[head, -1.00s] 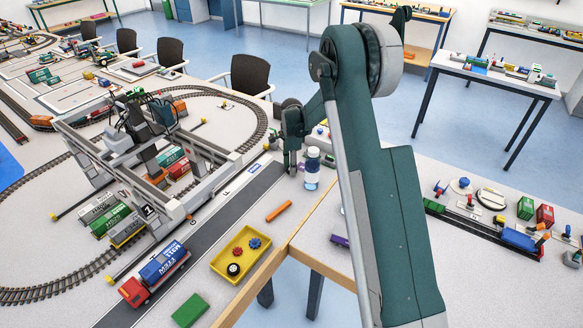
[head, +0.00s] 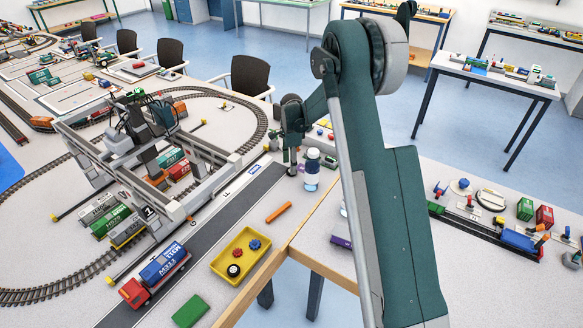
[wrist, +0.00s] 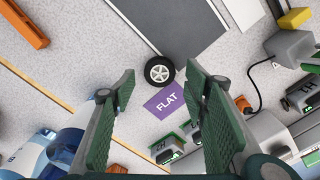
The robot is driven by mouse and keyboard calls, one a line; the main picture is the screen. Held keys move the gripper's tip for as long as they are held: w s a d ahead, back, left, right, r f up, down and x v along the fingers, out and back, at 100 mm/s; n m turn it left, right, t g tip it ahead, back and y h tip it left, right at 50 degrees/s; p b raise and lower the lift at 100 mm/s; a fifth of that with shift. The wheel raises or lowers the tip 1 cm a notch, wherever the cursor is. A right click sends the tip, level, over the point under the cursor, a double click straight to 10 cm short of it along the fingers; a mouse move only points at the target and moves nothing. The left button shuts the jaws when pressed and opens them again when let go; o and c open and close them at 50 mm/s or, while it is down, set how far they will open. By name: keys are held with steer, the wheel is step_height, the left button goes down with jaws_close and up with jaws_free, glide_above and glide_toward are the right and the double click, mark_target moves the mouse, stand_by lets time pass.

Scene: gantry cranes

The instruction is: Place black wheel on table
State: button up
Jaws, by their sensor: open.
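A black wheel (wrist: 159,71) with a pale spoked hub lies on the grey table, beside the end of a dark road strip and touching or nearly touching a purple "FLAT" card (wrist: 166,100). My gripper (wrist: 168,92) is open, its green-padded fingers apart on either side of the wheel's line in the wrist view; nothing is between them. In the head view my gripper (head: 291,168) is low over the table at the far end of the road, and that wheel cannot be made out there. Another black wheel (head: 233,270) lies in the yellow tray (head: 221,263).
A blue-and-white bottle (head: 312,172) stands close right of my gripper; it also shows in the wrist view (wrist: 62,150). The gantry crane (head: 172,212) stands to the left.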

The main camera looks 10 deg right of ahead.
step_height(320, 180, up, 10)
steer(key=p, duration=0.1)
steer(key=shift+f, duration=0.25)
stand_by(0.6)
steer(key=s+d+r+n+t, duration=0.1)
steer(key=s+r+n+t, duration=0.2)
steer(key=s+r+n, duration=1.4)
steer(key=s+r+t, duration=0.2)
steer(key=s, duration=1.6)
steer(key=s+r+n+t, duration=0.1)
steer(key=s+r+t, duration=0.1)
steer(key=s, duration=1.6)
steer(key=shift+s+d+r, duration=0.2)
steer(key=shift+d+r, duration=0.05)
steer(key=shift+d, duration=0.1)
